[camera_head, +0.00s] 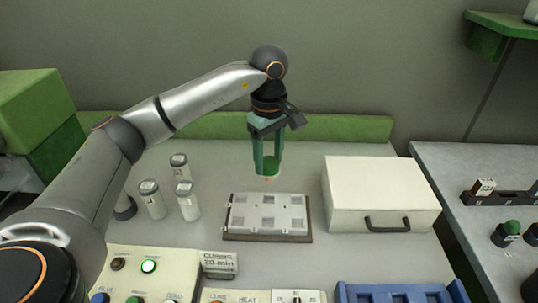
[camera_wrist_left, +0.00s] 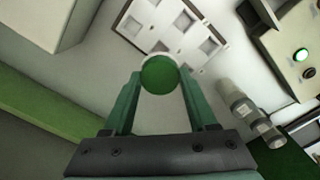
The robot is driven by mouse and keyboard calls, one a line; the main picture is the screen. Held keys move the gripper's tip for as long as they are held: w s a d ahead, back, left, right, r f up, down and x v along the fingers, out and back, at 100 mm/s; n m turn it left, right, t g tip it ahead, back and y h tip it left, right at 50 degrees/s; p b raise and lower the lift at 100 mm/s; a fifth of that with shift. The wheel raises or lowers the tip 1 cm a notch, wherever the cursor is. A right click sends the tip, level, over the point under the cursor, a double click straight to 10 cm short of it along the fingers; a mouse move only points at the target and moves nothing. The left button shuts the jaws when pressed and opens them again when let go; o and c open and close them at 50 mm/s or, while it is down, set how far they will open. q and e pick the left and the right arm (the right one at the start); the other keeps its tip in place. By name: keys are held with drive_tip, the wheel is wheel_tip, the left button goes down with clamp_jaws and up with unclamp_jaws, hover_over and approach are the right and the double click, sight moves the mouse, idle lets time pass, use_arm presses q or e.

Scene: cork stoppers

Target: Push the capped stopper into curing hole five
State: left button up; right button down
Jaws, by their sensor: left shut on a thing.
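A stopper with a round green cap (camera_head: 269,166) is held between the fingertips of my left gripper (camera_head: 267,168), above the back edge of the curing block. In the left wrist view the green cap (camera_wrist_left: 160,74) sits between the two green fingers, with a pale rim around it. The curing block (camera_head: 240,224) is a light grey plate with several square recesses on a brown base. It also shows in the left wrist view (camera_wrist_left: 150,20), beyond the stopper. I cannot read which hole is five. The gripper is apart from the block. My right gripper is not in view.
A white box with a dark handle (camera_head: 375,190) stands right of the block. Several white bottles (camera_head: 187,201) stand left of it. A control panel (camera_head: 150,267), a "CURING 20 min" sign (camera_head: 220,263) and a blue tray (camera_head: 400,292) are in front. Another green-capped piece (camera_head: 512,227) stands on the right table.

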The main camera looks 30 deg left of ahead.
sight(269, 181)
use_arm(q)
drive_tip(key=shift+f+b, duration=1.4)
drive_tip(key=shift+f, duration=0.55)
drive_tip(key=shift+f+b, duration=0.55)
drive_tip(key=shift+f, duration=0.5)
drive_tip(key=shift+f+b, duration=0.3)
drive_tip(key=shift+b, duration=0.05)
drive_tip(key=shift+f, duration=0.3)
